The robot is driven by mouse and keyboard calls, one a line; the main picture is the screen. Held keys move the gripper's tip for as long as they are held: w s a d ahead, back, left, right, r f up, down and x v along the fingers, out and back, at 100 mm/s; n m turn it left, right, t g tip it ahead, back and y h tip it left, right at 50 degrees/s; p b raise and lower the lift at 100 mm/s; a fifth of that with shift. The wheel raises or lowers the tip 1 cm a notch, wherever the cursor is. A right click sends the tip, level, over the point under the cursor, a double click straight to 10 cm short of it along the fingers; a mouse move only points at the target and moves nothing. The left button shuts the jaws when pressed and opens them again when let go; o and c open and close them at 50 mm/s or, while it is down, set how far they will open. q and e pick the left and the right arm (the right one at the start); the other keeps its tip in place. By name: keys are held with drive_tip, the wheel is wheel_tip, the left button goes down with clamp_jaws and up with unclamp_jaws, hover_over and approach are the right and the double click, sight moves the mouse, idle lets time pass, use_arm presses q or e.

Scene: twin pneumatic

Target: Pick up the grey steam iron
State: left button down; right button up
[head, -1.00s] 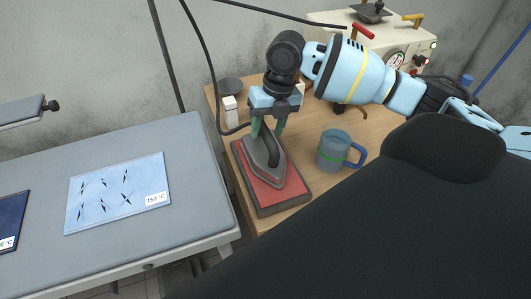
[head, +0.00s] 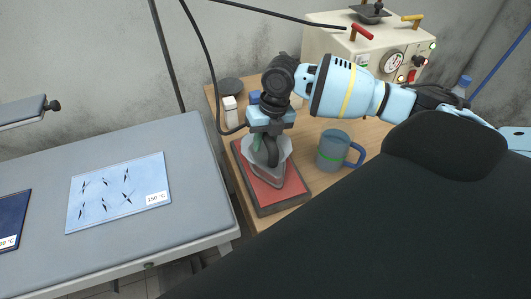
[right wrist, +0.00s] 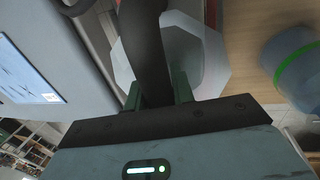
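The grey steam iron (head: 268,178) rests on the red pad of a dark-framed stand (head: 296,190) in the head view. My right gripper (head: 267,139) is above it, pointing down. In the right wrist view its two green fingers (right wrist: 157,92) stand close on both sides of the iron's dark handle (right wrist: 147,45) and appear shut on it. A pale, translucent, many-sided patch (right wrist: 205,60) shows around the handle in both views, hiding part of the iron's body. No gap between iron and pad is visible. My left gripper is not in view.
A blue-grey mug (head: 333,150) stands close right of the stand. A white bottle (head: 230,112) and dark dish (head: 230,85) are behind left. A dark cable (head: 213,70) hangs beside the iron. A grey press table (head: 190,210) is left; a cream machine (head: 385,45) stands at the back.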

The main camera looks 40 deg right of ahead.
clamp_jaws()
idle(0.9)
drive_tip(key=shift+w+r, duration=0.15)
drive_tip(key=shift+r, duration=0.1)
